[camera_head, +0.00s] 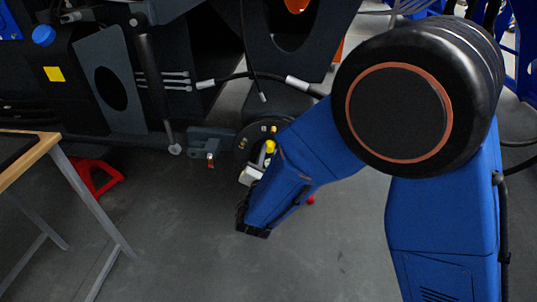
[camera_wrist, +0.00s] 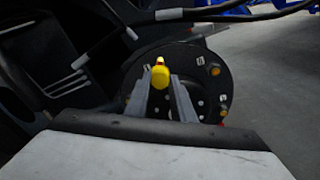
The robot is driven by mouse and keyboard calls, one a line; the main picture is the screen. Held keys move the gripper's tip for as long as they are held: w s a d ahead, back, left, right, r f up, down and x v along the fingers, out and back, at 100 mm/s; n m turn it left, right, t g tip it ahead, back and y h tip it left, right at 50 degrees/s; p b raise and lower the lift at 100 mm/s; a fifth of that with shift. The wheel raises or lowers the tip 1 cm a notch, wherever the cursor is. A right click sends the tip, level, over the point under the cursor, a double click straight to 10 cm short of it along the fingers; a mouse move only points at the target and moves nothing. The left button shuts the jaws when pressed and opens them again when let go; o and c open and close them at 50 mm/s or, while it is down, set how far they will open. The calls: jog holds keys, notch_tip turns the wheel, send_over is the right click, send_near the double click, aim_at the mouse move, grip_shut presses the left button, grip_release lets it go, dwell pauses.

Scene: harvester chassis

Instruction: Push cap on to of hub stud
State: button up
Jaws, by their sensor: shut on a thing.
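The yellow cap (camera_wrist: 162,79) is between the two grey fingertips of my gripper (camera_wrist: 159,84) in the wrist view, and the gripper is shut on it. A small red-orange tip with a pale spot (camera_wrist: 160,61) shows just above the cap; I cannot tell whether the cap touches it. The dark round hub (camera_wrist: 220,92) is behind the fingers, with several brass-coloured studs, one on its right side (camera_wrist: 215,71). In the head view the cap (camera_head: 270,147) is in front of the hub (camera_head: 247,134), and my wrist partly hides the hub's lower part.
Dark hoses with pale sleeves (camera_head: 298,83) run above the hub. A chassis bracket (camera_head: 207,143) with a brass-and-red fitting is left of it. A wooden-edged table (camera_head: 33,155) and a red stand (camera_head: 98,178) are at the left. The grey floor below is clear.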

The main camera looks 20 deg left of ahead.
aim_at(273, 132)
jog(key=x, duration=0.6)
dwell(0.7)
jog(key=shift+x, duration=1.75)
jog(key=shift+d, duration=0.1)
dwell(0.4)
jog(key=o, duration=0.9)
jog(key=shift+c, duration=0.2)
jog(key=shift+v, duration=2.5)
